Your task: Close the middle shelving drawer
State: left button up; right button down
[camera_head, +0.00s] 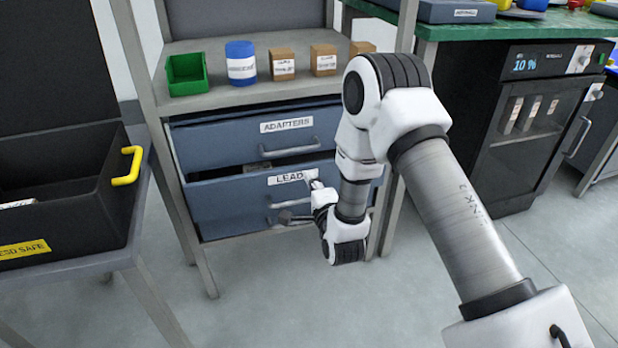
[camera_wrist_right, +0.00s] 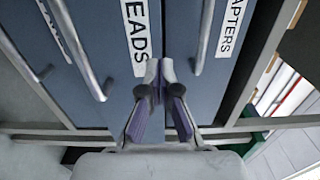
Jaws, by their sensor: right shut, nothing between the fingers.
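The middle shelving drawer (camera_head: 235,203), labelled LEADS, stands partly pulled out, with a dark gap showing above its front. Its front and bar handle also show in the right wrist view (camera_wrist_right: 108,45). My right gripper (camera_head: 314,184) is at the right part of this front, near the label's end. In the right wrist view its fingertips (camera_wrist_right: 160,68) are together and empty, close to the drawer front beside the label. I cannot tell whether they touch it. My left gripper is not in view.
The ADAPTERS drawer (camera_head: 225,145) is above the LEADS drawer. A green bin (camera_head: 187,75), a blue jar (camera_head: 240,62) and small boxes stand on the shelf above. A black crate (camera_head: 70,225) with a yellow handle is at the left. Open floor lies in front.

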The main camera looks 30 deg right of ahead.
aim_at(306, 167)
jog(key=shift+x, duration=1.05)
jog(key=shift+w, duration=0.2)
jog(key=shift+x, duration=1.35)
